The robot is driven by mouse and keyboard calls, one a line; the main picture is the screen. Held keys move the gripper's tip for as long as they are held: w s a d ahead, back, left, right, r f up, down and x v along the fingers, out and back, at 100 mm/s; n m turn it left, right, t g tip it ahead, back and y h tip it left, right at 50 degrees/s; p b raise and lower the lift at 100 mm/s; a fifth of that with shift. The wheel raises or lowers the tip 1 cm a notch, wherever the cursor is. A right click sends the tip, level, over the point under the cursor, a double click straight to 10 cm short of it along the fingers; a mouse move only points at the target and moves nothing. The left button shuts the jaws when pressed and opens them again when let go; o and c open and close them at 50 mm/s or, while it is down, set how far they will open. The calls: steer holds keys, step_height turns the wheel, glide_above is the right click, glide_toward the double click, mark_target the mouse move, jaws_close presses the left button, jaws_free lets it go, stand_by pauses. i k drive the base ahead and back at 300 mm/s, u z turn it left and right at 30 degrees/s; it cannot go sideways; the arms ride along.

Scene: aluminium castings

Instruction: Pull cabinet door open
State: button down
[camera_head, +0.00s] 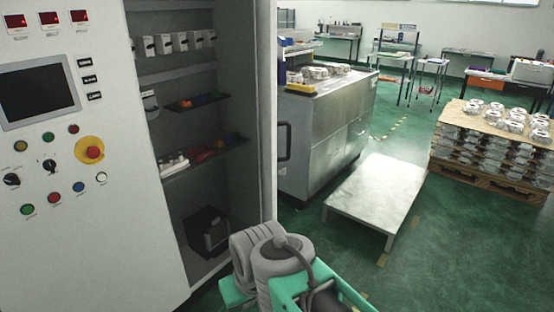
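The grey-white cabinet (120,200) fills the left side, with a control panel on its front. Its shelved interior is exposed. The cabinet door (268,100) stands open at the right of the interior, seen almost edge-on. A dark bar handle (288,141) projects from the door's outer side, to the right of its edge. My arm, with grey rounded joints and teal parts, shows at the bottom centre, in front of the door's lower edge. My gripper's fingers do not show, and no contact with the handle is visible.
Inside are shelves (205,147) with small parts and a black box (208,232) at the bottom. A metal workbench (325,120) with castings stands behind the door. A low pale platform (375,195) and a pallet of castings (490,145) are to the right. Green floor lies clear between them.

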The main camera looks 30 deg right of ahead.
mark_target(271, 71)
steer(key=u, duration=0.35)
steer(key=i, duration=0.95)
steer(key=u, duration=0.7)
